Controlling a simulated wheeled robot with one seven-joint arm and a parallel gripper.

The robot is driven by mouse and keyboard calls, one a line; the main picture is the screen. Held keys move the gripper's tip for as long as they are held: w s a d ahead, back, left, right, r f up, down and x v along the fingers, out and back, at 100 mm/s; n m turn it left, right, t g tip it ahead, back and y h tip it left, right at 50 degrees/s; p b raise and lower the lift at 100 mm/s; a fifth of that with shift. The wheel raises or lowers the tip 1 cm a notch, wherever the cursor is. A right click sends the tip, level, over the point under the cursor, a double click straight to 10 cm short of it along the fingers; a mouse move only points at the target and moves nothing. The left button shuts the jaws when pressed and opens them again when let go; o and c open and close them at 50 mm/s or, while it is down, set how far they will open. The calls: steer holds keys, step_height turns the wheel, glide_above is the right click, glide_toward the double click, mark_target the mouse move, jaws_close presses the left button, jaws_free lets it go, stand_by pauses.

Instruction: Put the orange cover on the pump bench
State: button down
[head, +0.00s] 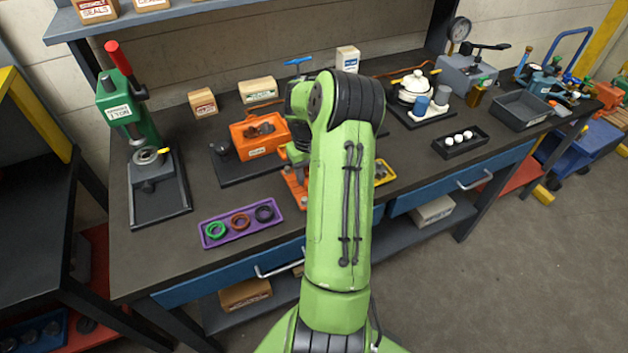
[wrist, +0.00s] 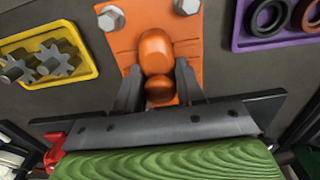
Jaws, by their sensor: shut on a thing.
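The orange cover (wrist: 124,40) is a flat plate with grey bolt heads at its corners and a rounded orange knob (wrist: 156,55) in the middle. My gripper (wrist: 158,82) is shut on that knob, one dark finger on each side. In the head view, part of the cover (head: 292,186) shows at the left edge of my arm, which hides the rest. I cannot tell whether the cover touches the bench top. An orange pump housing (head: 252,150) with an open top and dark parts inside stands on a black base, behind and left of the cover.
A purple tray (head: 208,243) with rings lies front left of the cover. A yellow tray (head: 388,176) with grey gears lies to its right. A green press (head: 128,115) stands at the left. Small boxes (head: 203,103) stand behind.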

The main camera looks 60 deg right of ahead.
steer(key=shift+f, duration=1.55)
steer(key=shift+f, duration=0.1)
steer(key=c, duration=0.7)
jaws_free()
